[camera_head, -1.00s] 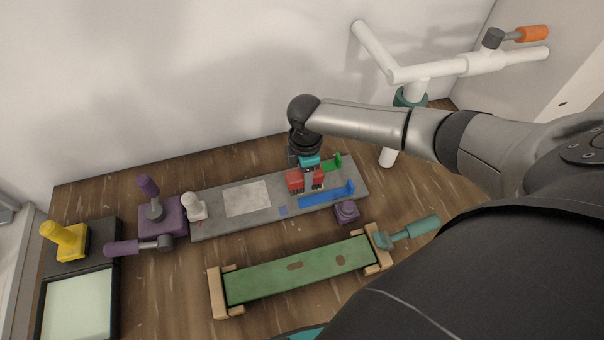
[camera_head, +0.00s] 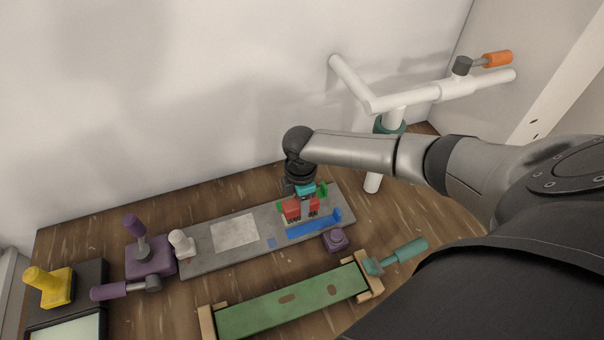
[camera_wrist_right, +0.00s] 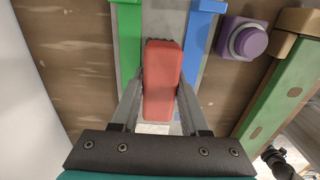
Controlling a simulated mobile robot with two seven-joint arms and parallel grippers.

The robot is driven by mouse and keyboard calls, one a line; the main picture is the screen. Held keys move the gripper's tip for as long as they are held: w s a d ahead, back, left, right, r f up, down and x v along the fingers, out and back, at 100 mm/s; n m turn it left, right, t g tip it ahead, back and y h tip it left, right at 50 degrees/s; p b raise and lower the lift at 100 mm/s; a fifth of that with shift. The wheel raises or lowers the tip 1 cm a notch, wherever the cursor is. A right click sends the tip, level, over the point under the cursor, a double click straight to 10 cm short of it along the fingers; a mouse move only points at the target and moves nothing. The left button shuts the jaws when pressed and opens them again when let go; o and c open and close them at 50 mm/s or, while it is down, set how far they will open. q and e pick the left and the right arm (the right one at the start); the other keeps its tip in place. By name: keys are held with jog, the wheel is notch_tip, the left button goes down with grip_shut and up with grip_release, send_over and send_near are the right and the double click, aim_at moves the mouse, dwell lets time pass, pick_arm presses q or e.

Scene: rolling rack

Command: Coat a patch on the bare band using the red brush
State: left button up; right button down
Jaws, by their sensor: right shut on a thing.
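My right gripper (camera_head: 304,212) is shut on the red brush (camera_head: 291,209), over the right part of the grey board. In the right wrist view the red brush (camera_wrist_right: 162,85) sits between my two fingers (camera_wrist_right: 160,105), with a dark bristle edge at its far end. The bare grey band (camera_wrist_right: 186,22) runs between a green strip (camera_wrist_right: 128,45) and a blue strip (camera_wrist_right: 198,45), and the brush is over it. Whether the bristles touch the board cannot be told. The blue strip (camera_head: 314,224) also shows in the head view. My left gripper is not in view.
The grey board (camera_head: 205,257) bears a pale patch (camera_head: 235,232) and a white knobbed piece (camera_head: 182,243). A purple block (camera_head: 336,240) and a green plank (camera_head: 300,303) lie in front. White pipework (camera_head: 400,100) stands right of the board. Purple (camera_head: 150,258) and yellow (camera_head: 50,287) tools stand left.

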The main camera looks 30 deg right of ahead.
aim_at(288, 205)
jog(key=shift+w+a, duration=0.2)
jog(key=shift+a, duration=0.65)
jog(key=shift+w+a, duration=0.2)
jog(key=shift+a, duration=0.6)
jog(key=shift+d+p, duration=0.2)
jog(key=shift+p, duration=0.1)
jog(key=shift+s+d, duration=0.25)
jog(key=shift+d, duration=0.6)
jog(key=shift+r+p, duration=0.15)
jog(key=shift+p, duration=0.25)
notch_tip(288, 205, up, 3)
jog(key=p, duration=0.3)
jog(key=shift+r, duration=0.15)
jog(key=shift+r+p, duration=0.8)
jog(key=shift+r, duration=0.45)
